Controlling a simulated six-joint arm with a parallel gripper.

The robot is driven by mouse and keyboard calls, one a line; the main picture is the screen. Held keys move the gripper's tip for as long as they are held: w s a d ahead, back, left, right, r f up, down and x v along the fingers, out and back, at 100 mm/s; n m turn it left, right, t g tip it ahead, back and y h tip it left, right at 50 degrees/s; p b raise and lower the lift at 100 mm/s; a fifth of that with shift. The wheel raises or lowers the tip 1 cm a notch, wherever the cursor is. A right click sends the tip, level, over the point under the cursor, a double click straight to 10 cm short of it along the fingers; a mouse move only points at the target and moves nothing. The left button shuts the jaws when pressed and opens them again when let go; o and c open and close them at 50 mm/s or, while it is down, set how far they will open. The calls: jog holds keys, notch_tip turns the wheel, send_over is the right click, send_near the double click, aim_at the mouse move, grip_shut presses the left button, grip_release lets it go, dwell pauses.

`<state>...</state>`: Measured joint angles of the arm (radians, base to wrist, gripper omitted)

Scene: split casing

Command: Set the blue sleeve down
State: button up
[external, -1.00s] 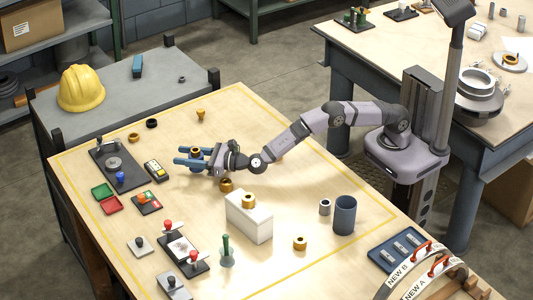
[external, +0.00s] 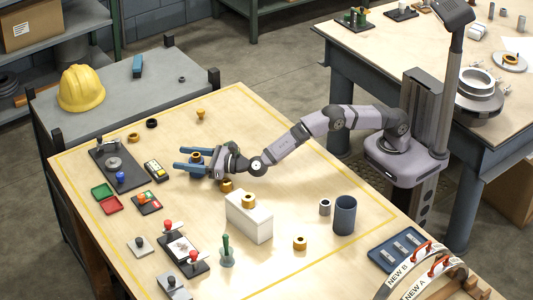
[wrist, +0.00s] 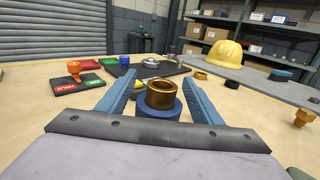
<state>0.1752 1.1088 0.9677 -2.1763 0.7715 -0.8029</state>
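The blue sleeve (wrist: 160,113) stands upright with a bronze ring (wrist: 162,95) seated in its top. It is between the two blue fingers of my gripper (wrist: 160,82). In the wrist view a narrow gap shows between the sleeve and each finger, so my gripper looks open around it. In the external view my gripper (external: 192,159) is low over the left-middle part of the wooden table, with the sleeve's bronze top (external: 196,157) showing between the fingers. The sleeve's underside is hidden, but it appears to be at table level.
A white block (external: 249,218) with a bronze ring on top stands in front. A yellow-black device (external: 156,171) and a dark fixture plate (external: 117,168) lie to the left. The table behind my gripper is mostly clear.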

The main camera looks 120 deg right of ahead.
jog(key=shift+r, duration=0.15)
jog(key=shift+r+p, duration=0.75)
jog(key=shift+p, duration=0.5)
jog(key=b+v, duration=0.1)
jog(key=v, duration=0.2)
jog(key=b+v, duration=0.1)
jog(key=v, duration=0.3)
jog(key=b+v, duration=0.1)
jog(key=v, duration=0.2)
jog(key=shift+s+a+f, duration=0.1)
jog(key=shift+a+f, duration=0.05)
jog(key=shift+f, duration=0.1)
jog(key=shift+b+v, duration=0.4)
jog(key=shift+v, duration=0.45)
